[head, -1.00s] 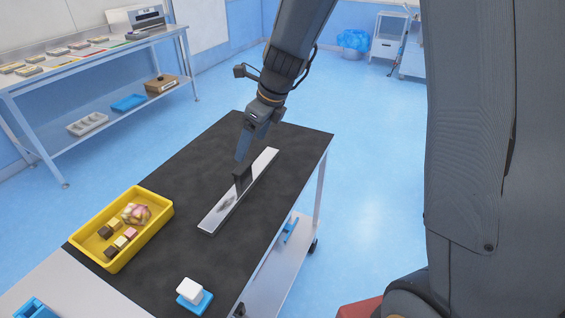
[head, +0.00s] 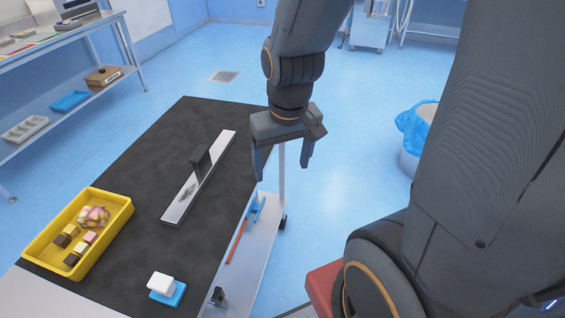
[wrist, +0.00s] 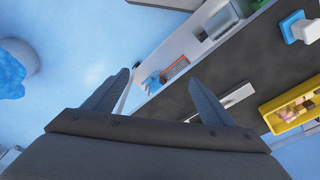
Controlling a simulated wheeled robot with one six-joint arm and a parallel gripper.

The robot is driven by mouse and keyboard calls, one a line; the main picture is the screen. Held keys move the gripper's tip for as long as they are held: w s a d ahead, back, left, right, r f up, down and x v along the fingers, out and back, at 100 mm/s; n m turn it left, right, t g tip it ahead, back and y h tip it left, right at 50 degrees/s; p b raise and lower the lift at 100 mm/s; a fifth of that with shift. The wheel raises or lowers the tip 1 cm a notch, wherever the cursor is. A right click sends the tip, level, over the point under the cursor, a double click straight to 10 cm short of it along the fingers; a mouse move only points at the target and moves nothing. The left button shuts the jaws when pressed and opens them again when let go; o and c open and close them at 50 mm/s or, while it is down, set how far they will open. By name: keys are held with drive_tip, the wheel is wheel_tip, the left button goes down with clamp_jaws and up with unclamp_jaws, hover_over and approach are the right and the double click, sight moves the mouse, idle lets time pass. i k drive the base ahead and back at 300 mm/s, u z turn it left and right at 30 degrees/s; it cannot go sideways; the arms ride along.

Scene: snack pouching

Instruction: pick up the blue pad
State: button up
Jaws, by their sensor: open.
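The blue pad (head: 179,298) lies flat on the dark table top near its front right edge, with a white block (head: 161,281) on top covering much of it. In the wrist view the blue pad (wrist: 288,27) is at the upper right, with the white block (wrist: 305,31) against it. My gripper (head: 282,172) is open and empty, pointing down just off the table's right edge, well beyond the pad. Its two spread fingers also show in the wrist view (wrist: 158,77), with nothing between them.
A metal strip with a dark upright handle (head: 200,162) lies on the dark table (head: 150,140). A yellow tray (head: 118,222) of sweets stands at left. The cart's lower shelf (head: 255,245) holds a blue item. A blue-lined bin (head: 415,125) stands right.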

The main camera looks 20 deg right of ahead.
sight(165, 290)
drive_tip(key=k, duration=0.5)
drive_tip(key=u, duration=1.25)
drive_tip(key=i, duration=0.4)
